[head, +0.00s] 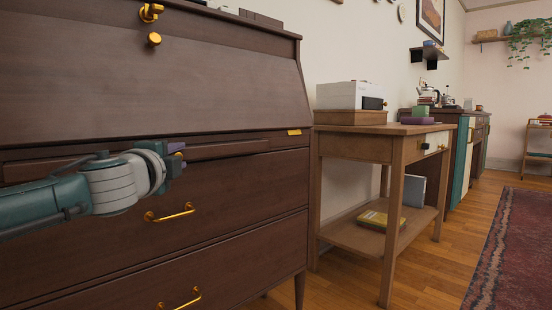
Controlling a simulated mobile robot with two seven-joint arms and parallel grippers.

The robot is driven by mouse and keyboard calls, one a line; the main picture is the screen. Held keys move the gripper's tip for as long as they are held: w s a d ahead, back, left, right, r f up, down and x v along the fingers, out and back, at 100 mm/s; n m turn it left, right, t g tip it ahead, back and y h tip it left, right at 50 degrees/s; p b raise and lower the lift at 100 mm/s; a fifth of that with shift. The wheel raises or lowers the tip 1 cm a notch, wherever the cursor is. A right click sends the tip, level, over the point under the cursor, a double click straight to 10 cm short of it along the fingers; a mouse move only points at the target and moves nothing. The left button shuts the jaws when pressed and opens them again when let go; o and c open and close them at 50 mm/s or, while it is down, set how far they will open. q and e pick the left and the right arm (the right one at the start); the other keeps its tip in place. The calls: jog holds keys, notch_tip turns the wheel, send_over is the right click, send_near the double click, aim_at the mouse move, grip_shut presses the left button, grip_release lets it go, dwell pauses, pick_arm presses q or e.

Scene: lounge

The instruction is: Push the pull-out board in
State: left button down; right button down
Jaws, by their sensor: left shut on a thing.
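The pull-out board (225,150) shows as a long, narrow wooden edge below the slanted front of the dark wooden bureau (140,85). Its left part runs behind my arm, and how far it stands out is hard to tell. My left gripper (177,160) is at the middle of this edge, shut on the board at a small brass piece that is mostly hidden. The fingertips are partly hidden by the gripper body. My right gripper is not in view.
Below the board are drawers with brass handles (170,213). A small brass tab (294,132) is at the bureau's right end. A wooden side table (355,148) with a white-and-black machine (350,95) stands to the right. Wooden floor (445,250) lies open before a red rug (515,255).

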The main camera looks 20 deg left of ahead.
pick_arm(q)
jog(key=c, duration=0.9)
grip_release()
jog(key=shift+d+f, duration=0.1)
jog(key=shift+f, duration=0.15)
jog(key=shift+o, duration=1.1)
jog(key=shift+s+d, duration=0.1)
jog(key=shift+r, duration=0.15)
jog(key=p+v, duration=0.4)
jog(key=v, duration=0.6)
